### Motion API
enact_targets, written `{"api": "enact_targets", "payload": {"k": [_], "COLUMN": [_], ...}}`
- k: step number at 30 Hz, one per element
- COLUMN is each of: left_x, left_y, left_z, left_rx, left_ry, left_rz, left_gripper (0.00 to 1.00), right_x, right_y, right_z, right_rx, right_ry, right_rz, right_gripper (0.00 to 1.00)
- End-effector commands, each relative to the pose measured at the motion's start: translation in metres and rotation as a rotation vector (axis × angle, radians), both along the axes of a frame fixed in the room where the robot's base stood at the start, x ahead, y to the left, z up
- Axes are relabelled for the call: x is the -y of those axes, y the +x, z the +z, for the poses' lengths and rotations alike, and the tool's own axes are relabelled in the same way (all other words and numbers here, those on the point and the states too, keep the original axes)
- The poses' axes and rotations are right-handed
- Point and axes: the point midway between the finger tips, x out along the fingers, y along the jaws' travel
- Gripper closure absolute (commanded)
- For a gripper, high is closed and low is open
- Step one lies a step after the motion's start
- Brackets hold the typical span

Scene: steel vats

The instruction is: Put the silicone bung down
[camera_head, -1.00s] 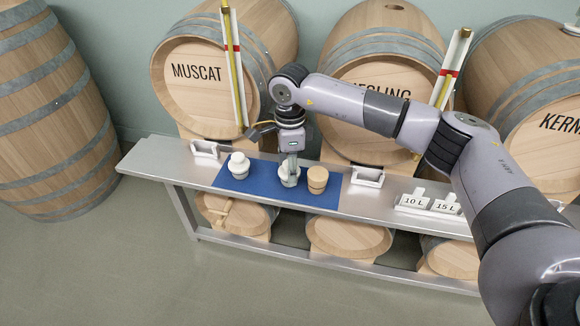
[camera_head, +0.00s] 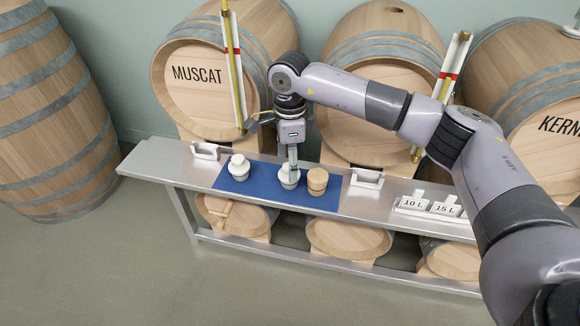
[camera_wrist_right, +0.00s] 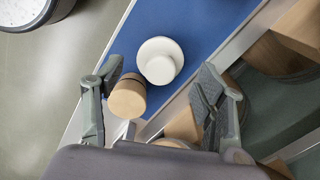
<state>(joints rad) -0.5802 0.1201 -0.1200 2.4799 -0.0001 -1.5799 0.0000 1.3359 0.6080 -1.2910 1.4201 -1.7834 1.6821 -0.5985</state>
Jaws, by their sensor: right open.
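A white bung (camera_head: 289,176), looking like silicone, stands upright on the blue mat (camera_head: 267,196), in the middle of three bungs. My right gripper (camera_head: 292,164) is just above it, pointing down, open and empty. In the right wrist view the white bung (camera_wrist_right: 160,60) shows from above, ahead of the spread fingers (camera_wrist_right: 160,102). A tan wooden or cork bung (camera_head: 317,181) stands close to its right in the head view; it also shows in the wrist view (camera_wrist_right: 127,97). Another white bung (camera_head: 239,166) stands at the mat's left. My left gripper is not in view.
The mat lies on a steel bench (camera_head: 150,158). White holders stand at the mat's left (camera_head: 205,151) and right (camera_head: 367,178). Labelled cards (camera_head: 412,204) stand further right. The MUSCAT barrel (camera_head: 205,95) and others rise close behind, with upright gauges in front.

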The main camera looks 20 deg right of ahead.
Motion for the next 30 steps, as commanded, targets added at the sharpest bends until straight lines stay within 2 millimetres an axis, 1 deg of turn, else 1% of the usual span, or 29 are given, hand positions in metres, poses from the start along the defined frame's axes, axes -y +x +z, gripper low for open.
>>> {"api": "enact_targets", "payload": {"k": [1,3,6,9,13,18,26,28,29,30], "left_x": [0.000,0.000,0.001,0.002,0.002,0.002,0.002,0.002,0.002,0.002], "left_y": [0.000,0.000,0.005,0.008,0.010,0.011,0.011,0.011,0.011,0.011], "left_z": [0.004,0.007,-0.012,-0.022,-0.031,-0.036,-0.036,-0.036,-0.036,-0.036], "left_rx": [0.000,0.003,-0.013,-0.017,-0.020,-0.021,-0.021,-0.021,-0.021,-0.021], "left_ry": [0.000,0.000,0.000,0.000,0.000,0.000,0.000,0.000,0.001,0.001], "left_rz": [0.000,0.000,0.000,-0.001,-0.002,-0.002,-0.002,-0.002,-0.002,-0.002], "left_gripper": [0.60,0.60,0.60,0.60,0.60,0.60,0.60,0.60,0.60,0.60], "right_x": [0.000,0.000,0.000,0.000,0.000,0.000,-0.001,-0.007,-0.013,-0.026], "right_y": [0.001,0.001,0.001,0.001,0.000,0.000,0.000,-0.001,-0.002,-0.005], "right_z": [0.015,0.031,0.052,0.070,0.084,0.091,0.091,0.088,0.084,0.078], "right_rx": [0.005,0.004,0.003,0.003,0.000,0.000,-0.001,-0.002,-0.002,-0.005], "right_ry": [0.002,0.000,0.001,0.000,0.001,0.000,0.001,0.021,0.041,0.083], "right_rz": [0.000,0.000,0.000,0.000,0.000,0.000,0.001,0.007,0.013,0.025], "right_gripper": [0.35,0.35,0.35,0.35,0.35,0.35,0.35,0.35,0.35,0.35]}}
